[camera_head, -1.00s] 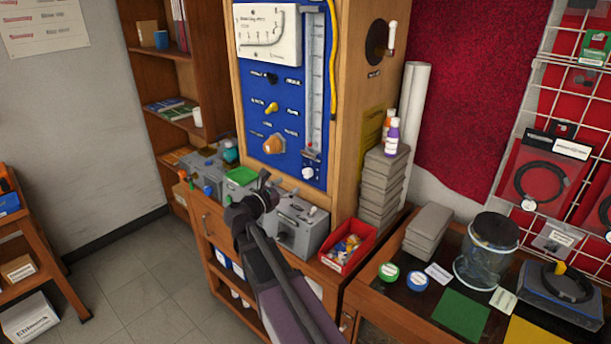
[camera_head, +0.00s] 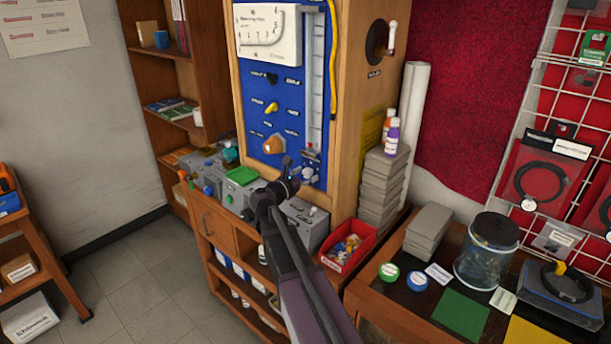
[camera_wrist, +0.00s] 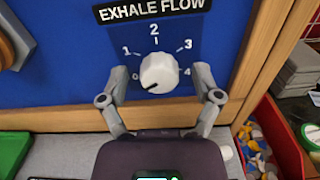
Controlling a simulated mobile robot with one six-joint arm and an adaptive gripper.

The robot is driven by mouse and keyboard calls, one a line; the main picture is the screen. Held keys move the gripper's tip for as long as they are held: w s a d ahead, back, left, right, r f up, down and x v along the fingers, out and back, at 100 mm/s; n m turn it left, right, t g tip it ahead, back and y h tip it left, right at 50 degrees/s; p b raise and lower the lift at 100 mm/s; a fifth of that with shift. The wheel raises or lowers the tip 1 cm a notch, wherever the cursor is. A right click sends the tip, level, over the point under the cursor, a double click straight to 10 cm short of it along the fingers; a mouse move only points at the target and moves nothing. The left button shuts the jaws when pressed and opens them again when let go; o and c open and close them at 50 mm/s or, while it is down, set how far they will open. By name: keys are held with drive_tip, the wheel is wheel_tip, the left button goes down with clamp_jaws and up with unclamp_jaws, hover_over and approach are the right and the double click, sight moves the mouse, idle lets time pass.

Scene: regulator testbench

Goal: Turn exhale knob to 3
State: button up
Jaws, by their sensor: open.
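The exhale knob (camera_wrist: 160,72) is a white round dial on the blue panel, under the label EXHALE FLOW (camera_wrist: 153,8). Its printed scale runs from 0 at the lower left over 2 at the top to 4 at the lower right. A short dark mark on the knob's face points to the lower left, toward 0. My gripper (camera_wrist: 160,77) is open, with one finger on each side of the knob and small gaps between. In the head view my gripper (camera_head: 289,168) is at the panel's lower right, partly covering the knob's surroundings.
An orange knob (camera_head: 273,144) and a yellow knob (camera_head: 271,108) sit higher on the panel. A grey box (camera_head: 305,225) stands below my gripper. A red bin (camera_head: 347,246) of small parts and stacked grey blocks (camera_head: 381,186) are to the right.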

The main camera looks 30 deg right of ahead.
clamp_jaws()
